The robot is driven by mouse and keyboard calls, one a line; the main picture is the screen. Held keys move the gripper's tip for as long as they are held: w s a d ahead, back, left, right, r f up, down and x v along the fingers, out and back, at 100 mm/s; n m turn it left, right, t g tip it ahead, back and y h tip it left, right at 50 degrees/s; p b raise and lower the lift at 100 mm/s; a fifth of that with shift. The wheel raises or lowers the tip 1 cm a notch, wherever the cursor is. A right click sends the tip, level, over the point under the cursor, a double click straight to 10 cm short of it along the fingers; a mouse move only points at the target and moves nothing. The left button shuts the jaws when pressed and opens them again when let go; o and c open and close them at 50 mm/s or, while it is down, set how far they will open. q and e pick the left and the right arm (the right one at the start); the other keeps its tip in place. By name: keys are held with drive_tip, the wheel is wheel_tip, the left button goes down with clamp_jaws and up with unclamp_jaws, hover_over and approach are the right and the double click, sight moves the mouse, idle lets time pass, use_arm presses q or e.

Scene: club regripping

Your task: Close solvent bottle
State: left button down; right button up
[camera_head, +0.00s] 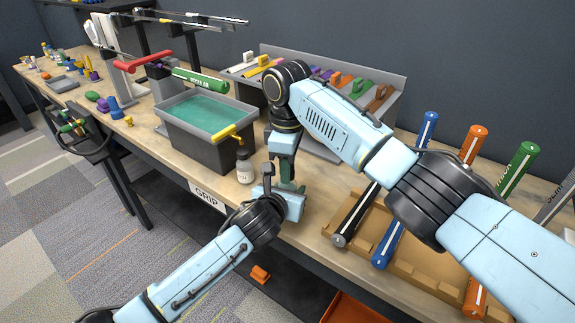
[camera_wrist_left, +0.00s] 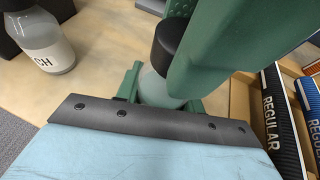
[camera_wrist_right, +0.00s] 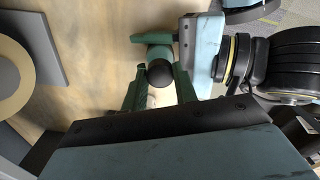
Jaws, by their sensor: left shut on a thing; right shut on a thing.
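A pale bottle (camera_wrist_left: 154,88) with a black cap (camera_wrist_left: 167,42) stands between the fingers of my left gripper (camera_wrist_left: 160,98), which is shut on it low on the body. My right gripper (camera_wrist_right: 158,82) comes from above and is shut on the black cap, whose round top (camera_wrist_right: 160,73) shows between its green fingers. The cap sits at the bottle's mouth; I cannot tell how tight it is. In the head view my right gripper (camera_head: 287,178) and left gripper (camera_head: 283,198) meet at the bench's front edge and mostly hide the bottle. Its label is hidden.
A second bottle (camera_head: 244,168) with a dark cap and a label ending in "CH" stands just left of my grippers. Behind it is a grey bin (camera_head: 205,148) with a green inside. A wooden rack (camera_head: 415,258) of club grips lies at the right.

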drive_tip(key=m, duration=0.5)
drive_tip(key=shift+c, duration=0.2)
drive_tip(key=o, duration=1.2)
drive_tip(key=shift+c, duration=0.2)
drive_tip(key=shift+r, duration=0.1)
wheel_tip(320, 180, up, 12)
use_arm(q)
drive_tip(key=c, duration=0.8)
unclamp_jaws()
